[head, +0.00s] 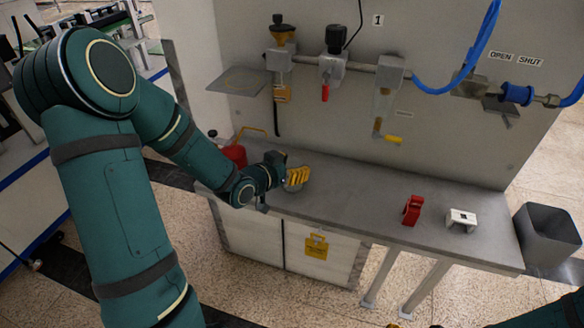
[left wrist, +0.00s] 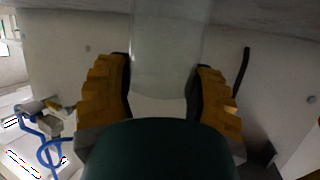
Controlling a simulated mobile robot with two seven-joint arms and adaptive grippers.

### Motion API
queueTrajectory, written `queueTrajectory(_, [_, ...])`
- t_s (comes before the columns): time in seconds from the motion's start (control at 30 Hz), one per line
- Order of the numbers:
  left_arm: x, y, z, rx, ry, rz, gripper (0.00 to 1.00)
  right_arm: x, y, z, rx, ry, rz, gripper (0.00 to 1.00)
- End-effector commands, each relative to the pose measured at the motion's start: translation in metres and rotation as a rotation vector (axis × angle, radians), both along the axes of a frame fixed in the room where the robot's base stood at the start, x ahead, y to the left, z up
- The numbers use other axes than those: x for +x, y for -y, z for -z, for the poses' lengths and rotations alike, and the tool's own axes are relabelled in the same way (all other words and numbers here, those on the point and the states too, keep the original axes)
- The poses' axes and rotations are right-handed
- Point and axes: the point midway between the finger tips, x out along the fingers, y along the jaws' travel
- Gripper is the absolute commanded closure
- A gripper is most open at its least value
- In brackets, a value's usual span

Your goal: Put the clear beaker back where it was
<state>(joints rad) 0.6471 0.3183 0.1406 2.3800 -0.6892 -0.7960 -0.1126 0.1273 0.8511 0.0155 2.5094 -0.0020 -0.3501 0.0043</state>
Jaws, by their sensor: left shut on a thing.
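The clear beaker (left wrist: 165,50) stands out as a see-through shape between my yellow finger pads in the left wrist view. In the head view, a small part of the beaker (head: 292,187) shows by the fingers, mostly hidden by them. My left gripper (head: 298,177) is shut on it, over the left part of the grey bench (head: 355,200). I cannot tell whether the beaker's base touches the bench.
A red container (head: 235,155) stands at the bench's left end, close to my left arm. A red clamp-like piece (head: 412,210) and a white block (head: 461,219) lie on the right. A pipe with valves (head: 345,66) runs above. A grey bin (head: 546,238) stands right. The bench middle is clear.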

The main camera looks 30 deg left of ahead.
Motion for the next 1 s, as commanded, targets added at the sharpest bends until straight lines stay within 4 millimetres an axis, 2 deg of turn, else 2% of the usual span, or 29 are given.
queueTrajectory(0.37, [0.0, 0.0, 0.003, 0.001, 0.002, -0.001, 0.75, 0.001, 0.0, 0.005, 0.0, 0.002, 0.001, 0.1])
queueTrajectory(0.4, [0.0, 0.0, 0.003, 0.001, 0.001, -0.001, 0.3, 0.001, 0.0, 0.004, 0.0, 0.002, 0.001, 0.1])
queueTrajectory(0.47, [0.0, 0.0, 0.002, 0.001, 0.001, -0.001, 0.11, 0.001, 0.0, 0.003, 0.0, 0.002, 0.001, 0.1])
queueTrajectory(0.77, [0.0, 0.0, 0.001, 0.001, 0.001, -0.001, 0.11, 0.001, 0.0, 0.003, 0.0, 0.002, 0.001, 0.1])
queueTrajectory(0.9, [0.0, 0.0, -0.004, 0.001, 0.001, -0.001, 0.11, 0.0, 0.0, -0.003, 0.0, 0.0, 0.0, 0.1])
queueTrajectory(1.0, [-0.014, -0.004, -0.009, 0.003, 0.001, -0.003, 0.11, -0.001, 0.0, -0.006, 0.0, -0.002, -0.001, 0.1])
